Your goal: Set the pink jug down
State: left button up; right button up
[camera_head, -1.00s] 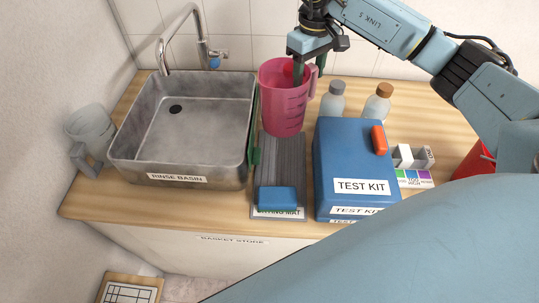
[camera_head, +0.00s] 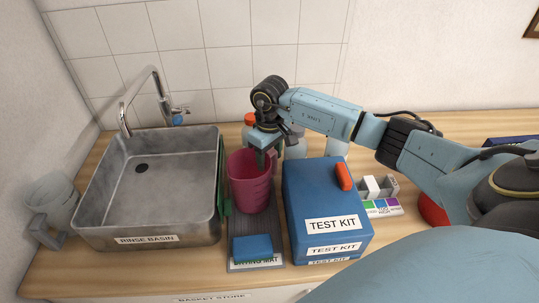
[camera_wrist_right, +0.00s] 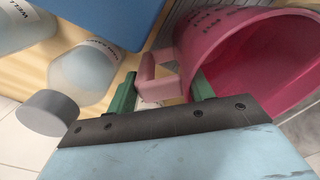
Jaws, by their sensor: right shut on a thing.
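The pink jug (camera_head: 250,188) stands upright over the drying mat (camera_head: 268,222), behind the blue sponge (camera_head: 253,246). Its base looks level with the mat, but I cannot tell whether it touches. My right gripper (camera_head: 265,157) reaches down at the jug's right rear rim. In the right wrist view, the green fingers of this gripper (camera_wrist_right: 163,90) are on either side of the pink handle (camera_wrist_right: 147,77) and shut on it. The jug's open mouth (camera_wrist_right: 290,60) shows at the right there. My left gripper is not in view.
The rinse basin (camera_head: 150,190) is close on the left, with a tap (camera_head: 160,95) behind. The blue test kit (camera_head: 325,200) is close on the right. Bottles (camera_head: 337,147) stand behind. A grey jug (camera_head: 52,200) is at the far left.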

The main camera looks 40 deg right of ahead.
jog(key=shift+f, duration=0.15)
jog(key=o, duration=1.3)
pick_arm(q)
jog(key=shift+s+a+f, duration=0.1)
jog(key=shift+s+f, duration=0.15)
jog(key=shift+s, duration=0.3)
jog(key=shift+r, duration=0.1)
pick_arm(e)
jog(key=shift+r, duration=0.35)
pick_arm(q)
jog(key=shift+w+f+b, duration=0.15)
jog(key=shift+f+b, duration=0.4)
jog(key=shift+b, duration=0.05)
pick_arm(e)
notch_tip(320, 180, up, 12)
jog(key=shift+f, duration=0.1)
